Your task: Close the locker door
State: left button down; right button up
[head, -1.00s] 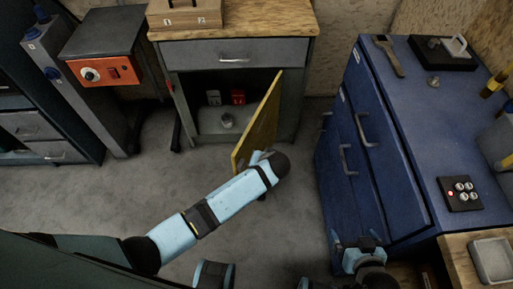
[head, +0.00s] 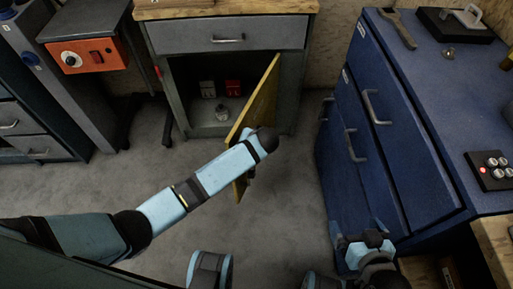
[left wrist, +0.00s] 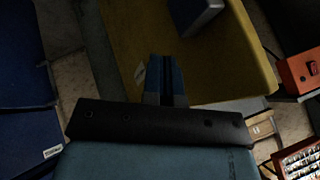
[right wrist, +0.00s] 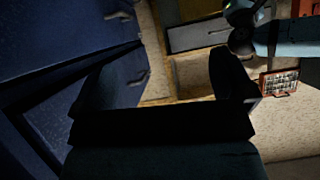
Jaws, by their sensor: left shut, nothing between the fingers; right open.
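The grey locker (head: 180,95) stands ahead with its lower compartment open. Its yellow door (head: 262,100) is hinged on the right and stands partly open, swung out toward me. My left arm reaches across the door's front part and hides some of it; its fingers are mostly hidden in the head view. In the left wrist view my left gripper (left wrist: 165,78) is shut and empty, in front of the yellow door panel (left wrist: 225,65). I cannot tell whether it touches. My right gripper (head: 363,238) is open and empty, low beside the blue cabinet, away from the door.
The blue cabinet (head: 385,150) with handles stands close on the right. A small jar (head: 222,113) and a red item (head: 233,88) are inside the locker. An orange control box (head: 85,54) is at the left. Bare floor (head: 285,190) lies between the door and the blue cabinet.

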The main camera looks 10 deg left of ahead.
pick_arm(q)
jog(key=shift+w+a+r, duration=0.1)
jog(key=shift+a, duration=0.5)
jog(key=shift+w+a+r, duration=0.1)
jog(key=shift+a, duration=0.5)
pick_arm(e)
jog(key=shift+a+r, duration=0.1)
